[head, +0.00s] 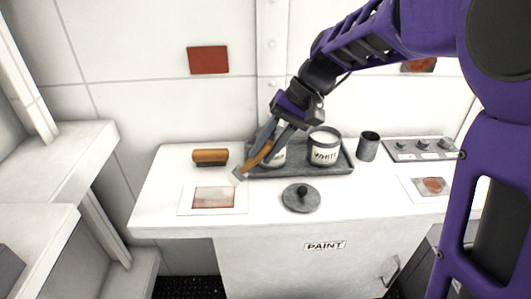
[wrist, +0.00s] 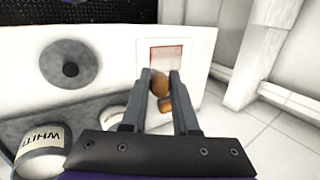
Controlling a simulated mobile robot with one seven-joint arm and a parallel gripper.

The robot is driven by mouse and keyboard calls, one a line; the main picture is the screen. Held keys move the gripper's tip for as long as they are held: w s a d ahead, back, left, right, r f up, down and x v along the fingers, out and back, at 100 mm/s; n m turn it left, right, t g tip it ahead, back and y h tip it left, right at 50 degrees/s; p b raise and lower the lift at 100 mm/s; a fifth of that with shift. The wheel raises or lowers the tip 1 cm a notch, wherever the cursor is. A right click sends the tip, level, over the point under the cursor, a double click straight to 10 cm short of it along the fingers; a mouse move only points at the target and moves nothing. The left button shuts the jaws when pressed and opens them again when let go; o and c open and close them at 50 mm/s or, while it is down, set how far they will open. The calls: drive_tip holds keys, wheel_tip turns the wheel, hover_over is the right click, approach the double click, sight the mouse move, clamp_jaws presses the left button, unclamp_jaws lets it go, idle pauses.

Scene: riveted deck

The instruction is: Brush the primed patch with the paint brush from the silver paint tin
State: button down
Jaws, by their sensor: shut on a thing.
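My gripper (head: 274,136) is shut on the paint brush (head: 259,154), gripping its orange-brown handle. The brush slants down to the left, and its pale head hangs by the upper right corner of the primed patch (head: 213,198). I cannot tell whether it touches. The patch is pale pink with a redder lower edge, on a white sheet. In the wrist view the patch (wrist: 166,54) lies beyond my fingertips (wrist: 160,76), with the brown handle (wrist: 158,84) between them. A tin (head: 279,157) stands behind my gripper, its label mostly hidden.
A grey tray (head: 342,169) holds the tins, including one marked WHITE (head: 323,152). A grey cup (head: 367,147) stands to its right. A round knobbed lid (head: 301,198) lies in front. A wooden block brush (head: 210,157) lies behind the patch. A knobbed panel (head: 421,149) is at right.

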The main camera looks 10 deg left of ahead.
drive_tip(key=shift+s+a+r+p, duration=0.1)
drive_tip(key=shift+r+p, duration=0.2)
drive_tip(key=shift+r, duration=0.3)
wheel_tip(320, 180, up, 5)
drive_tip(key=p, duration=0.4)
drive_tip(key=shift+f, duration=0.1)
idle(0.6)
